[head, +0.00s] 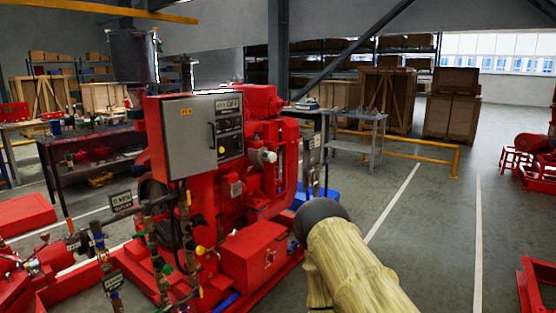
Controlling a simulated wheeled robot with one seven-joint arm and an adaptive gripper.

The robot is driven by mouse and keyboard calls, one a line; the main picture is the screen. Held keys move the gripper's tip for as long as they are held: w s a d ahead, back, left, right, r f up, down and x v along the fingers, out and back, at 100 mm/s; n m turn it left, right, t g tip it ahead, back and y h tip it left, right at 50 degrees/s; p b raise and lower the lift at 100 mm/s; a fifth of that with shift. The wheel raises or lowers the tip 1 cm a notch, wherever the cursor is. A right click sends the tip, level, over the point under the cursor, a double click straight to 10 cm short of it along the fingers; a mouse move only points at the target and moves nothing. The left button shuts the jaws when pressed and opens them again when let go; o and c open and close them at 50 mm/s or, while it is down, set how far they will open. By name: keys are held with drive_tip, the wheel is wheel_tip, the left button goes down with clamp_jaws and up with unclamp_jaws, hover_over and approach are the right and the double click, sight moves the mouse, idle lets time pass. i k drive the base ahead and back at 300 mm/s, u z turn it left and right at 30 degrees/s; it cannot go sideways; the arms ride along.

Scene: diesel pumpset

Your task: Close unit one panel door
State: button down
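A red cabinet (153,130) with a light grey panel front (187,130) stands on the red pumpset left of the picture's centre. The grey front has a small yellow label and a dark handle near its right edge. A narrower grey face (230,125) with a sign and dark controls shows to its right. The sign's text is too small to read surely. I cannot tell how far the door stands from its frame. A pale yellow sleeved arm link with a dark rounded end, seemingly mine, rises at lower centre, right of the pumpset. My gripper is not visible.
Red engine parts and a red box (256,255) lie below the cabinet. Pipes and valves (165,240) stand in front at left. A grey table (355,140), a yellow rail (410,150) and wooden crates (453,103) are behind. Open floor (430,235) lies to the right.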

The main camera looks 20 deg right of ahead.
sight(189, 124)
drive_tip(key=u, duration=0.4)
drive_tip(key=k, duration=0.3)
drive_tip(key=z, duration=1.25)
drive_tip(key=i, duration=0.95)
drive_tip(key=u, duration=0.85)
drive_tip(key=i, duration=0.65)
drive_tip(key=u, duration=0.6)
